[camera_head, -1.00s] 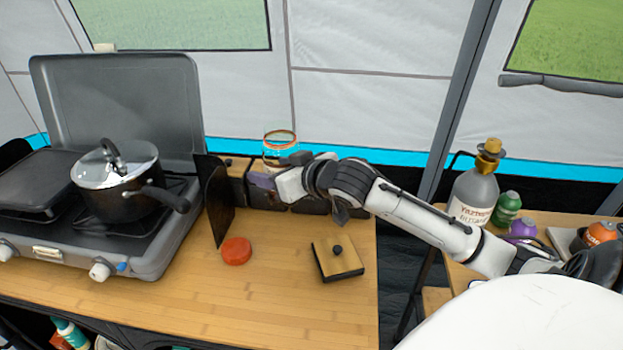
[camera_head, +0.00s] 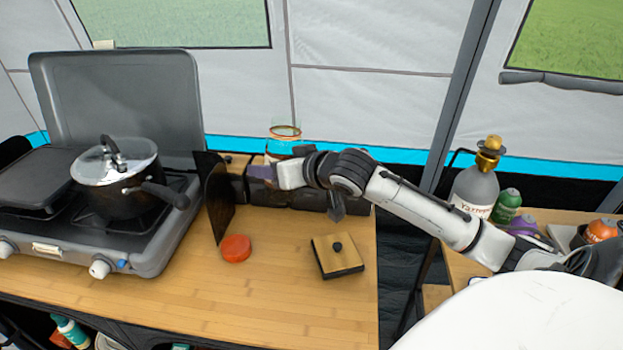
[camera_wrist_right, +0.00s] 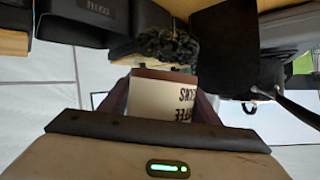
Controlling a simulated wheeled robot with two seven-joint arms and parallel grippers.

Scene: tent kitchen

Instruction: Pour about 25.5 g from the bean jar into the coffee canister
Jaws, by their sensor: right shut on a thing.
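The bean jar (camera_head: 284,140) is clear glass with an orange rim and dark contents. It stands open and roughly upright above the row of black canisters (camera_head: 300,196) at the counter's back edge. My right gripper (camera_head: 272,173) is shut on it. In the right wrist view, the gripper (camera_wrist_right: 160,104) has a finger on each side of the jar's cream label (camera_wrist_right: 163,98), whose print is upside down. Dark beans (camera_wrist_right: 155,47) show beyond the label. My left gripper is not in view.
A red-orange lid (camera_head: 236,249) and a square wooden lid with a black knob (camera_head: 338,256) lie on the counter. A dark upright panel (camera_head: 214,197) stands beside the stove (camera_head: 150,255), which carries a pot (camera_head: 118,185).

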